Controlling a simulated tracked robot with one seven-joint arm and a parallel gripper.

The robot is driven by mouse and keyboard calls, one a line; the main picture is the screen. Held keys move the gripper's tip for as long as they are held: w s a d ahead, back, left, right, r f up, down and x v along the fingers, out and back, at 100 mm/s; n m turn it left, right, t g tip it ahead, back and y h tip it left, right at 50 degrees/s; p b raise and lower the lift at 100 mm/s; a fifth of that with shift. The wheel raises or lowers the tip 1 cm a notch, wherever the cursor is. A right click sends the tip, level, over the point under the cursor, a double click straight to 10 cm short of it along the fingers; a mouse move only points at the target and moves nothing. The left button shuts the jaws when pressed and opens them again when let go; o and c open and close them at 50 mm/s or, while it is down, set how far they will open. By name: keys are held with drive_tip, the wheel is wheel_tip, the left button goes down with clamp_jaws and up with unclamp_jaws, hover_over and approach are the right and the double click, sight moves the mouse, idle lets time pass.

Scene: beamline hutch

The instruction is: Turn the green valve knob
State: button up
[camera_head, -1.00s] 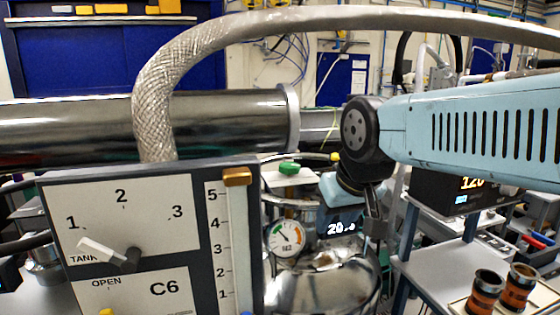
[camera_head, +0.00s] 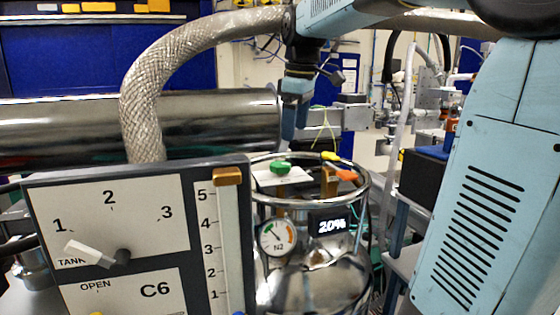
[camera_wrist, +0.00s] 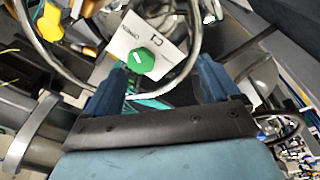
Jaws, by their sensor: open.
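The green valve knob (camera_head: 281,167) sits on a white plate (camera_head: 264,179) on top of a shiny metal tank (camera_head: 318,274). It also shows in the wrist view (camera_wrist: 141,60), with a white pointer line across its top and a label plate reading C1 beside it. My gripper (camera_head: 289,136) points downward above the knob in the head view, apart from it. In the wrist view my gripper (camera_wrist: 158,76) has its two blue fingers spread, with the knob showing beyond the gap between them, towards the left finger. Nothing is held.
A metal ring (camera_head: 366,196) circles the tank top. A yellow handle (camera_head: 331,156) and an orange handle (camera_head: 346,176) are right of the knob. A control panel (camera_head: 140,240) stands at front left, with a braided hose (camera_head: 142,105) behind it. A large steel pipe (camera_head: 205,120) runs behind.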

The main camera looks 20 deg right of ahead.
sight(280, 164)
drive_tip(key=w+r+n+g, duration=0.2)
drive_tip(key=w+n, duration=0.2)
drive_tip(key=w, duration=0.5)
drive_tip(key=f, duration=1.3)
drive_tip(key=shift+a+f, duration=0.4)
drive_tip(key=shift+c, duration=0.5)
drive_tip(key=c, duration=1)
drive_tip(key=shift+o, duration=0.2)
